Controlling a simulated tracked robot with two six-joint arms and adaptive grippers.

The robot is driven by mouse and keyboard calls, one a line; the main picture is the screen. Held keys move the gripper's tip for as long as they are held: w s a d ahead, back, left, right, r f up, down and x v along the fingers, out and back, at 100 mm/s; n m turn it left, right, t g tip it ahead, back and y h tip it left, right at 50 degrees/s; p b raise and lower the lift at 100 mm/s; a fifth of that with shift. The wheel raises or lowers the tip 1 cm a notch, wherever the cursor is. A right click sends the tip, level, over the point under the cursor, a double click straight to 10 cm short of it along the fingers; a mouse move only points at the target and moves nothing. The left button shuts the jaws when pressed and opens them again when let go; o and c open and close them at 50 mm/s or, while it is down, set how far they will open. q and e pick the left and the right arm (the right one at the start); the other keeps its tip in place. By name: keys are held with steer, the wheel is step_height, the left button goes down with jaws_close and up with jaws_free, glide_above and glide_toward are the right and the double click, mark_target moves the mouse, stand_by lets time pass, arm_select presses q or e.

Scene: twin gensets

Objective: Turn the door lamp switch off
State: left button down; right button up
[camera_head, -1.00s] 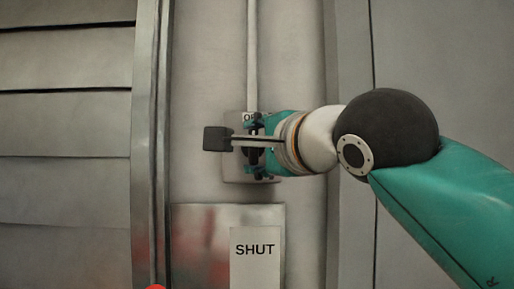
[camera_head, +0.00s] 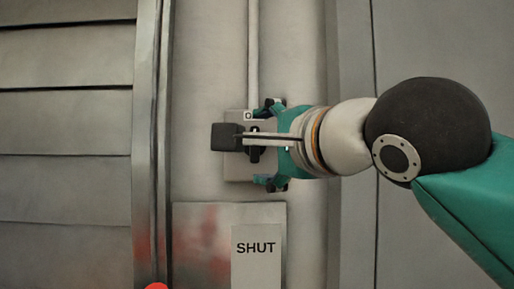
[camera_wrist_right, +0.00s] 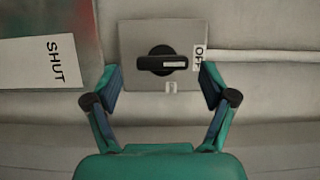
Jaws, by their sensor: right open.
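The door lamp switch is a black rotary knob (camera_wrist_right: 162,62) on a grey square plate (camera_wrist_right: 135,35). In the wrist view its bar lies level, with the white-marked end towards the "OFF" label (camera_wrist_right: 198,58). In the head view the knob (camera_head: 254,146) stands upright on the plate (camera_head: 236,170), partly behind my wrist camera and its bracket. My right gripper (camera_head: 264,145) is open and empty. Its fingers, also in the wrist view (camera_wrist_right: 160,82), are spread wide on either side of the knob and apart from it. My left gripper is not in view.
A "SHUT" sign (camera_head: 256,256) is on a metal panel (camera_head: 205,225) below the switch. A conduit (camera_head: 252,50) runs up from the plate. A slatted shutter (camera_head: 65,125) is at left. Something red (camera_head: 156,286) shows at the bottom edge.

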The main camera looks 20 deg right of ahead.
steer(key=s+d, duration=0.1)
steer(key=s, duration=0.7)
steer(key=shift+s, duration=0.4)
steer(key=shift+f, duration=0.1)
